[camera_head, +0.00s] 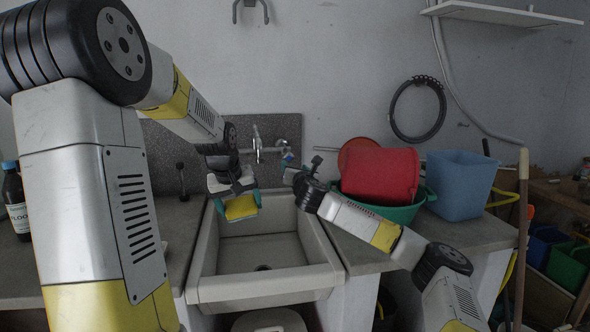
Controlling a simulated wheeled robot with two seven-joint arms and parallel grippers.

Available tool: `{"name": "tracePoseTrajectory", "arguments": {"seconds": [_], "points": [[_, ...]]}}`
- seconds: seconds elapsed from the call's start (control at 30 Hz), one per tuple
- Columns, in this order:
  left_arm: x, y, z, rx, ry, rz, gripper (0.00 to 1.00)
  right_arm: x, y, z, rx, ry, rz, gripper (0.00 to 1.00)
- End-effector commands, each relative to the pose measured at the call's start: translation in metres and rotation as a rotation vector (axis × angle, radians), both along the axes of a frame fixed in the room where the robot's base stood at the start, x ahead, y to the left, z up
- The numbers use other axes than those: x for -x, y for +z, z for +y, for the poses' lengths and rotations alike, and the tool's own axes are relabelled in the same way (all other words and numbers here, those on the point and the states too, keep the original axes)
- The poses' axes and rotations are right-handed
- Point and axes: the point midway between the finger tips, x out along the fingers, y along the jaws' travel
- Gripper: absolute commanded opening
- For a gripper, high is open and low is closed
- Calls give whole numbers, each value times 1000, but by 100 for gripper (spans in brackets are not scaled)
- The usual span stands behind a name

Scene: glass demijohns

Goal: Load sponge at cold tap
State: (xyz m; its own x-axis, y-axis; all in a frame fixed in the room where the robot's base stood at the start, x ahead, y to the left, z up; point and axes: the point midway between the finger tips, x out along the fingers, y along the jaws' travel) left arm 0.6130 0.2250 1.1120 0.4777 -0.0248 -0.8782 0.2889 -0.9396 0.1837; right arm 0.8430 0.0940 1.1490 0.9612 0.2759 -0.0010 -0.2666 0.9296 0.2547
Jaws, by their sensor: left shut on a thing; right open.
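My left gripper (235,190) is shut on a yellow sponge (241,207) with a green-blue layer. It holds the sponge above the left back part of the light stone sink (318,262). The metal tap (257,143) is on the wall behind the sink, to the right of and above the sponge. A second tap part with a blue marking (287,155) is beside it. My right gripper (290,175) is near the sink's right back edge, close to the taps. It is open, but its fingertips are small and partly hard to make out. No water stream is visible.
A dark bottle (15,200) stands on the far left. The sink basin is empty, with a dark drain.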

Motion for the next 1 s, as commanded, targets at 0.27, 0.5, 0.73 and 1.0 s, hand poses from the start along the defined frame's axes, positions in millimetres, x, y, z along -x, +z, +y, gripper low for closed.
{"name": "tracePoseTrajectory", "arguments": {"seconds": [0.27,0.5,0.73,1.0], "points": [[22,18,2,0,1,-3,49,0,0,0,0,0,0,60],[40,33,2,-1,0,-2,49,0,0,0,0,0,0,60],[47,38,3,0,0,-1,49,0,0,0,0,0,0,60],[47,38,3,0,0,-1,49,0,0,0,0,0,0,60]]}}
